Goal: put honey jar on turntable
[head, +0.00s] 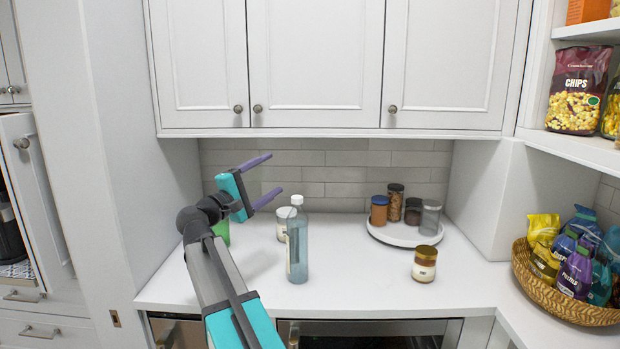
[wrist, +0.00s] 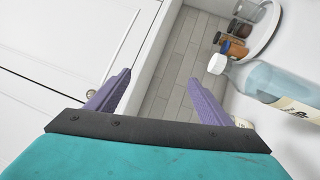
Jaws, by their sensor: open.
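A small jar with a gold-brown lid and pale label (head: 424,264), which looks like the honey jar, stands upright on the counter in the head view. Its label is too small to read. The white round turntable (head: 399,238) is behind it to the left, against the tiled back wall, and holds several jars. The turntable's edge also shows at the top right of the wrist view (wrist: 268,38). My gripper (head: 276,172) is open and empty, raised above the counter at the left, well away from the jar. Its purple fingers (wrist: 160,76) are spread in the wrist view.
A blue bottle with a white cap (head: 298,245) stands between my arm and the jar. A pale jar (head: 283,224) and a green item (head: 222,231) are behind it. Cabinets (head: 315,65) hang above. A wicker basket of bags (head: 565,302) is at right.

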